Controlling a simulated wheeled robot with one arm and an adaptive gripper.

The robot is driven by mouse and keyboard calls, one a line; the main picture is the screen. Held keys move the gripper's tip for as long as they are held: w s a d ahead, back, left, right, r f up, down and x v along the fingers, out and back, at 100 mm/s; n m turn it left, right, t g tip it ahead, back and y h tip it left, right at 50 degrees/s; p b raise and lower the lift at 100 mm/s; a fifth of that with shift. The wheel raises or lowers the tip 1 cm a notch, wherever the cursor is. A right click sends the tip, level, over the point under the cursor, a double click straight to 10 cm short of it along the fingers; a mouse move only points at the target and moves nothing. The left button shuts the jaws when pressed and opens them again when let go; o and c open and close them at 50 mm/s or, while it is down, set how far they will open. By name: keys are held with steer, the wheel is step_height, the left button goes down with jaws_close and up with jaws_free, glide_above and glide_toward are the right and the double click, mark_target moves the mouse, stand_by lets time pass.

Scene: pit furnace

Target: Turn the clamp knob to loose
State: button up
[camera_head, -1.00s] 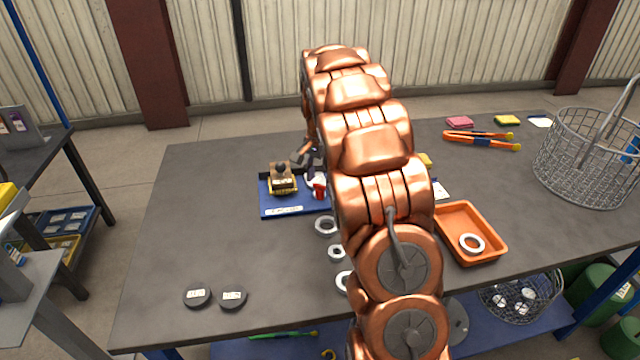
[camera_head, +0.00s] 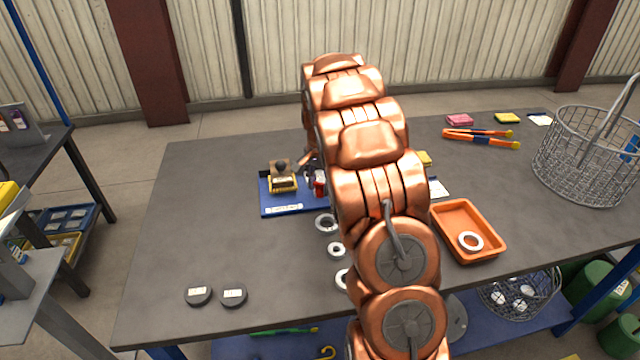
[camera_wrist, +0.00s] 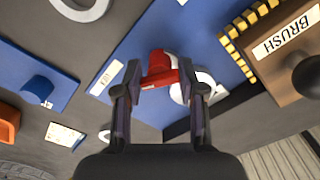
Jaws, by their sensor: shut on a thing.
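The red clamp knob (camera_wrist: 157,66) sits over a blue base plate (camera_wrist: 128,45) in the wrist view, beside a white round part (camera_wrist: 192,88). My gripper (camera_wrist: 160,74) is shut on the knob, with one dark finger on each side of it. In the head view the knob (camera_head: 319,184) shows as a small red patch at the edge of my copper arm, on the blue plate (camera_head: 280,208). My arm hides most of the clamp there, and no knob marking is readable.
A wooden block labelled BRUSH (camera_wrist: 292,45) with yellow bristles stands close to my gripper. Several pale rings (camera_head: 325,223) lie in front of the plate. An orange tray (camera_head: 490,215) and wire basket (camera_head: 580,165) are at right. The table's left side is mostly clear.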

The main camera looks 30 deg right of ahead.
steer(key=shift+f+n+b, duration=0.15)
steer(key=shift+n+b, duration=0.2)
steer(key=shift+n, duration=0.05)
steer(key=shift+n+b, duration=0.5)
steer(key=shift+b, duration=0.05)
steer(key=n+b, duration=0.2)
steer(key=shift+n, duration=0.3)
steer(key=n+b, duration=0.1)
steer(key=n, duration=0.2)
steer(key=shift+n+b, duration=0.3)
steer(key=shift+b, duration=0.1)
steer(key=n+b, duration=0.1)
steer(key=n, duration=0.2)
steer(key=shift+n, duration=0.3)
steer(key=n, duration=0.6)
steer(key=shift+b, duration=0.35)
steer(key=n, duration=0.6)
steer(key=shift+r+p, duration=0.2)
steer(key=shift+p, duration=0.15)
steer(key=shift+n, duration=0.3)
